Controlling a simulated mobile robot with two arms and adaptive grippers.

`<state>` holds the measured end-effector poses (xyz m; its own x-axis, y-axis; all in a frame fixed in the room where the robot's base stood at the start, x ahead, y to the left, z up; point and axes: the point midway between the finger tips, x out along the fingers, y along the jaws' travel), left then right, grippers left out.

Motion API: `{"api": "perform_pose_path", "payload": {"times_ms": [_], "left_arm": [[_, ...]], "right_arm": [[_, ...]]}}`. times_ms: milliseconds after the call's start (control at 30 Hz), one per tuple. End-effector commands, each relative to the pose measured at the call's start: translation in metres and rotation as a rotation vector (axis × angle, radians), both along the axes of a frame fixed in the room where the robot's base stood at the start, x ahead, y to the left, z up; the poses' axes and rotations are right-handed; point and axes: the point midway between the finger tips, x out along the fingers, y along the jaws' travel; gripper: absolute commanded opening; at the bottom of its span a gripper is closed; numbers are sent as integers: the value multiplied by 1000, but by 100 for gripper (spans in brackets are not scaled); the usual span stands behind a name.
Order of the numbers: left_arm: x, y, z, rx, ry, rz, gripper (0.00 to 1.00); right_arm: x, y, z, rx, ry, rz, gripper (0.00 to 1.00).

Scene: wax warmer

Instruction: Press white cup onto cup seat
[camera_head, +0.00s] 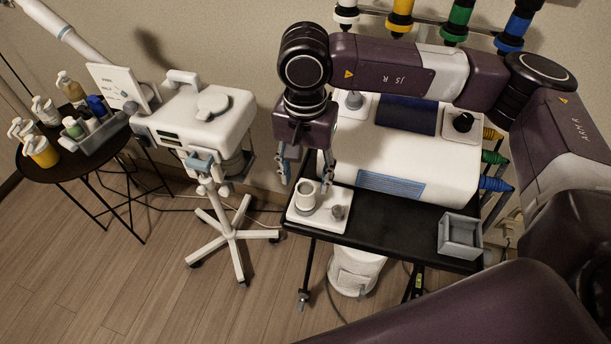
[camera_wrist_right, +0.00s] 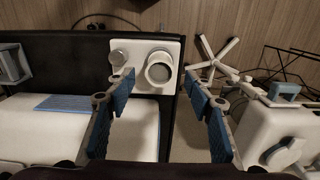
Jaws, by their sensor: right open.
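The white cup (camera_head: 306,196) stands upright on the left part of a white base plate (camera_head: 328,222), at the left end of the black table. The cup also shows in the right wrist view (camera_wrist_right: 159,68), open end facing the camera. The cup seat is hidden under or around the cup; I cannot tell whether the cup is fully down in it. My right gripper (camera_head: 305,166) is open and empty, pointing down above the cup. In the right wrist view my right gripper (camera_wrist_right: 161,94) has its blue-padded fingers spread to either side of the cup's line, apart from it. My left gripper is not in view.
A small grey knob (camera_head: 339,212) stands beside the cup on the plate. A white machine (camera_head: 405,150) is behind, and a grey open box (camera_head: 460,236) at the table's right end. A white wheeled stand (camera_head: 215,115) is left. The black table's middle (camera_head: 395,222) is clear.

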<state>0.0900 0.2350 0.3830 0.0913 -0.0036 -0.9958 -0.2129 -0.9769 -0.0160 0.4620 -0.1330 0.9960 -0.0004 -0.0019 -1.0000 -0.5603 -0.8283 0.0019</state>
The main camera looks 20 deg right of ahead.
Motion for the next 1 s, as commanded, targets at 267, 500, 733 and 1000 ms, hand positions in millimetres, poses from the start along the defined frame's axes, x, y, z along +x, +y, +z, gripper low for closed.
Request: {"api": "perform_pose_path", "payload": {"times_ms": [267, 500, 733, 1000], "left_arm": [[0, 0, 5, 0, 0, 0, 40], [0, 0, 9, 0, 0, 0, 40], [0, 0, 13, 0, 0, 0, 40], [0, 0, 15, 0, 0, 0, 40]], "right_arm": [[0, 0, 12, -1, -1, 1, 48], [0, 0, 22, 0, -1, 0, 48], [0, 0, 31, -1, -1, 0, 48], [0, 0, 37, 0, 0, 0, 48]]}}
